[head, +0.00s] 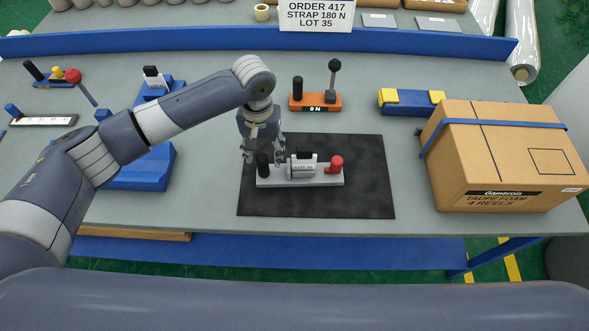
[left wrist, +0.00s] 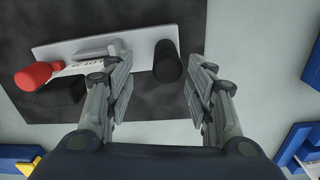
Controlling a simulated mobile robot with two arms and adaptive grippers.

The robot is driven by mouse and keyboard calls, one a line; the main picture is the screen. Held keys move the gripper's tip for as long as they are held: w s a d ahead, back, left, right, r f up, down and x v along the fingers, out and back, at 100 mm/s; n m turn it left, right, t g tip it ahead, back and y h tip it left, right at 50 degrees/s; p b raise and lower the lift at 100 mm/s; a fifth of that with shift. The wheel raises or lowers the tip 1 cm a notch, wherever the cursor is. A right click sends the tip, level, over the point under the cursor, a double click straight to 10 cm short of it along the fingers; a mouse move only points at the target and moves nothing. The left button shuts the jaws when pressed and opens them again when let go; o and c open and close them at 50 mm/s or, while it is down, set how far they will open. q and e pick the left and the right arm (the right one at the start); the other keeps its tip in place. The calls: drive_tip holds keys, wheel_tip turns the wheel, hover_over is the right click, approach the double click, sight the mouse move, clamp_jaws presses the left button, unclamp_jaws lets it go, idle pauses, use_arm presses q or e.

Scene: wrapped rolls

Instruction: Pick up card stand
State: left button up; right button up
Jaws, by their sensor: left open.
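A light grey bar-shaped base (head: 300,178) lies on a dark mat (head: 365,185) and carries a black upright post (head: 262,165), a white label piece (head: 303,167) and a red knob (head: 334,164). My left gripper (head: 263,150) is open, pointing down at the left end of this base. In the left wrist view, the black post (left wrist: 167,61) shows between the open fingers (left wrist: 160,78), with no clear contact. The red knob (left wrist: 33,76) is at the left there. A white printed order card (head: 316,15) stands at the table's back edge. My right gripper is not in view.
An orange block (head: 315,102) with a black post and lever stands behind the mat. A cardboard box (head: 505,155) stands at the right, with a blue and yellow block (head: 411,102) behind it. Blue fixtures (head: 142,172) lie left, under my left arm. The mat's right part is clear.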

sight(263, 166)
use_arm(q)
drive_tip(key=shift+f, duration=0.65)
drive_tip(key=f, duration=0.1)
drive_tip(key=f+p, duration=0.1)
drive_tip(key=f, duration=0.1)
drive_tip(key=f+p, duration=0.1)
drive_tip(key=shift+s+a+f, duration=0.2)
drive_tip(key=shift+a, duration=0.2)
drive_tip(key=shift+f, duration=0.35)
drive_tip(key=c, duration=1.1)
drive_tip(key=shift+w+r, duration=0.1)
clamp_jaws()
